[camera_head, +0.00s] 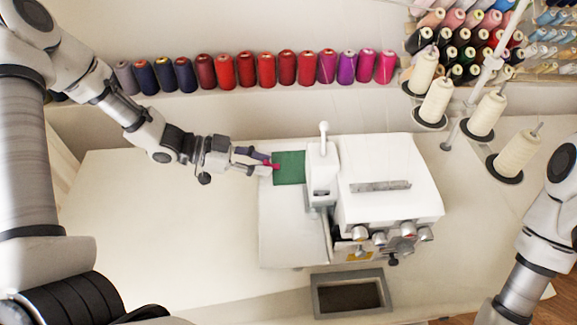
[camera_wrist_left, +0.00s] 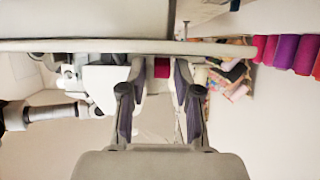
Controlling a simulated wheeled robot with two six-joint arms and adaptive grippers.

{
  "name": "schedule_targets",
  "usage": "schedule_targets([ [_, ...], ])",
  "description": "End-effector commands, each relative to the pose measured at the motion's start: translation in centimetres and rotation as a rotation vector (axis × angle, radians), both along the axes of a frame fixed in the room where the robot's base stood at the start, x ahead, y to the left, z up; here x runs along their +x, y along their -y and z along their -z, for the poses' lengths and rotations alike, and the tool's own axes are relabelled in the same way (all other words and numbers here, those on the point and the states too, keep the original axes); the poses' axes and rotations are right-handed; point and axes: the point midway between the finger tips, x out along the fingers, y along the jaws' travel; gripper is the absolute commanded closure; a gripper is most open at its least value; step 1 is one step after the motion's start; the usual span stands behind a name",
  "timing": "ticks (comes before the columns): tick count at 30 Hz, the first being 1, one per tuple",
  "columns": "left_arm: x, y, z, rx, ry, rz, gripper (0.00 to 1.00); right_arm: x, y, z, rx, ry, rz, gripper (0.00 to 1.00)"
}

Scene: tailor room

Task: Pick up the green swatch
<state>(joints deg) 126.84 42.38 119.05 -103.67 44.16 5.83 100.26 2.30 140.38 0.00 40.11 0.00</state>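The green swatch (camera_head: 289,168) lies flat at the left end of the white sewing machine, on its pale bed. A small crimson piece (camera_head: 276,166) shows at the swatch's left edge; I cannot tell if it is attached. My left gripper (camera_head: 264,160) points right, with its fingertips at that edge. In the left wrist view its fingers (camera_wrist_left: 160,72) stand apart, with a crimson piece (camera_wrist_left: 161,67) between them and gaps on both sides. No green shows there. My right gripper is out of view; only part of that arm shows at the right.
The sewing machine (camera_head: 385,180) stands right of the swatch, with a raised white knob (camera_head: 324,128) close by. Thread spools (camera_head: 267,70) line the back ledge. Cream cones (camera_head: 437,98) stand at the back right. The table's left part (camera_head: 150,220) is clear.

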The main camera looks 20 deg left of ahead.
Motion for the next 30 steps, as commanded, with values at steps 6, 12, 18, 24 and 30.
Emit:
schedule_targets([
  [6,0.0,0.0,0.0,0.001,0.000,0.000,0.98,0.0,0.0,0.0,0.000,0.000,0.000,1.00],
  [12,0.0,0.0,0.0,0.001,0.000,0.000,0.98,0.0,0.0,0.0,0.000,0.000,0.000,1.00],
  [18,0.0,0.0,-1.1,0.000,0.002,0.000,0.98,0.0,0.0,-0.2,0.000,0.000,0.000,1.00],
  [24,-1.0,-2.4,-2.0,-0.005,0.001,-0.007,0.98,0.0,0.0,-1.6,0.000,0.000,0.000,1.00],
  [30,-3.5,-7.7,-2.9,-0.004,0.000,-0.012,0.98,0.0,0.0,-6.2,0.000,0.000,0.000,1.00],
])
